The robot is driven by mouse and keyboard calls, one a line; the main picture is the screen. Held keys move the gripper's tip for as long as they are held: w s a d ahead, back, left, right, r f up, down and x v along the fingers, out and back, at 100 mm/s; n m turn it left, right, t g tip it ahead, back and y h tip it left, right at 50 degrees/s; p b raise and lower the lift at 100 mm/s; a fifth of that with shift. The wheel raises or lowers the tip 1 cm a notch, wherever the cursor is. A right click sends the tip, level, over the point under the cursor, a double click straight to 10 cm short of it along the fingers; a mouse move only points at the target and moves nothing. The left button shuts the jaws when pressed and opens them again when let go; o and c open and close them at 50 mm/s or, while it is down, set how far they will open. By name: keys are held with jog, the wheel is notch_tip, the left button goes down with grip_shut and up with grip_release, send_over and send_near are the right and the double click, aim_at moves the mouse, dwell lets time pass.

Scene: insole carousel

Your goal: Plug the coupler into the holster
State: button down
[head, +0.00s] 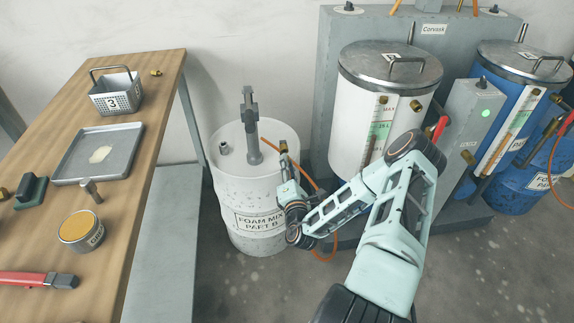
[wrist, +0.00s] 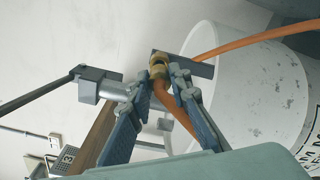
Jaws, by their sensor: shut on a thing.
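My gripper (head: 287,172) is beside the upright grey pump (head: 251,120) on the white drum (head: 232,190) marked FOAM MIX PART B. It is shut on the brass coupler (wrist: 158,66), whose brass end shows beyond my fingertips in the wrist view. The coupler is small in the head view (head: 283,147). An orange hose (wrist: 185,122) runs back from it between my fingers. A dark grey bar (wrist: 200,69) lies right behind the coupler in the wrist view. I cannot tell whether this bar is the holster, or whether the coupler touches it.
The wooden bench (head: 150,95) on the left carries a grey basket (head: 116,97), a tray (head: 70,168) and a tin (head: 80,231). A white tank (head: 352,130) and a blue tank (head: 508,105) stand right of the drum. Orange hose also hangs by the drum.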

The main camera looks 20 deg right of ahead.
jog(key=shift+x, duration=1.25)
jog(key=c, duration=1.7)
grip_release()
jog(key=v, duration=1.2)
jog(key=shift+r, duration=0.1)
